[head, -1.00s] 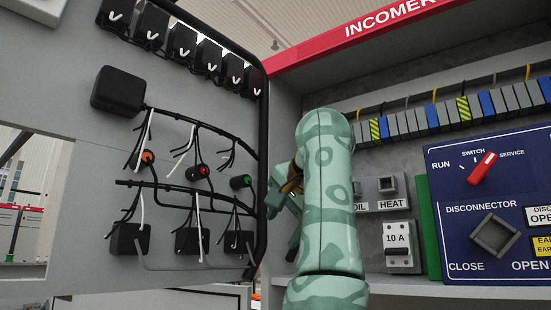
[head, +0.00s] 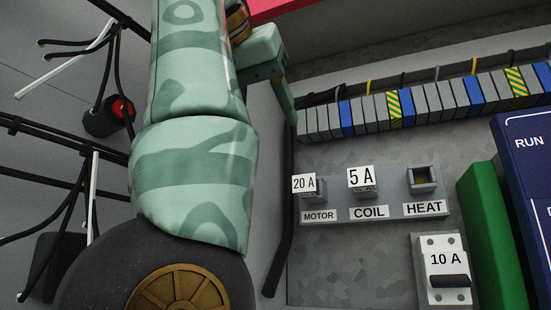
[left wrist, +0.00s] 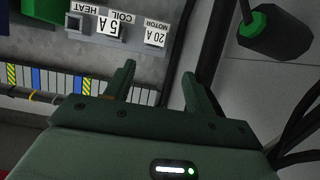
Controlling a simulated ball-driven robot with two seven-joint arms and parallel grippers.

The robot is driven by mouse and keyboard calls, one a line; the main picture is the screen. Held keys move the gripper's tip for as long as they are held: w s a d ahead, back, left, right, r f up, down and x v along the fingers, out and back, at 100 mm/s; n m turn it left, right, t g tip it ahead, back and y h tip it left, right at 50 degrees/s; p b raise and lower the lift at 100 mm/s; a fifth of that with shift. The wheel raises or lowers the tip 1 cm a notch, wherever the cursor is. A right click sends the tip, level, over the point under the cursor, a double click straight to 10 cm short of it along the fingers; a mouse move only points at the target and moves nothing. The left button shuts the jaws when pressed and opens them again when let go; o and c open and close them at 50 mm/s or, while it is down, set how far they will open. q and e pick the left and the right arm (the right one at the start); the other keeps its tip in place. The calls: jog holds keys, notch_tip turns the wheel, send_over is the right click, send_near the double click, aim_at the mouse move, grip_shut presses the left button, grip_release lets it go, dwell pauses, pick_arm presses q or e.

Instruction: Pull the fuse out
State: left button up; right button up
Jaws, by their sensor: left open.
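A fuse rail (head: 388,211) on the cabinet's back plate has three places labelled MOTOR, COIL and HEAT. A fuse marked 20 A (head: 306,186) sits at MOTOR and a fuse marked 5 A (head: 361,180) at COIL. The HEAT place (head: 423,178) is an open, empty socket. In the left wrist view the rail is upside down, with the 5 A fuse (left wrist: 109,28) and the 20 A fuse (left wrist: 155,37) beyond the fingers. My left gripper (head: 286,112) is open and empty, above and left of the fuses, apart from them. It also shows in the left wrist view (left wrist: 186,70).
A 10 A breaker (head: 445,268) sits below HEAT, beside a green block (head: 492,225) and a blue panel (head: 528,160). A terminal row (head: 430,100) runs above the rail. Door wiring (head: 75,150) hangs at left. The space before the rail is clear.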

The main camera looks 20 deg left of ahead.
pick_arm(q)
jog(key=p, duration=0.7)
send_near(304, 178)
jog(key=x, duration=0.5)
jog(key=shift+w+a+r, duration=0.1)
jog(key=shift+w+a, duration=0.1)
jog(key=p+x, duration=0.1)
jog(key=x, duration=0.4)
jog(key=shift+s+d, duration=0.1)
jog(key=shift+d, duration=0.05)
pick_arm(e)
notch_tip(304, 178, up, 8)
jog(key=shift+s+d+r, duration=0.2)
jog(key=shift+d, duration=0.15)
pick_arm(q)
jog(key=shift+s, duration=0.1)
pick_arm(e)
jog(key=shift+d, duration=0.1)
pick_arm(q)
jog(key=c, duration=1)
jog(key=o, duration=0.4)
jog(key=c, duration=0.6)
pick_arm(e)
jog(key=shift+s+d, duration=0.1)
jog(key=shift+d, duration=0.1)
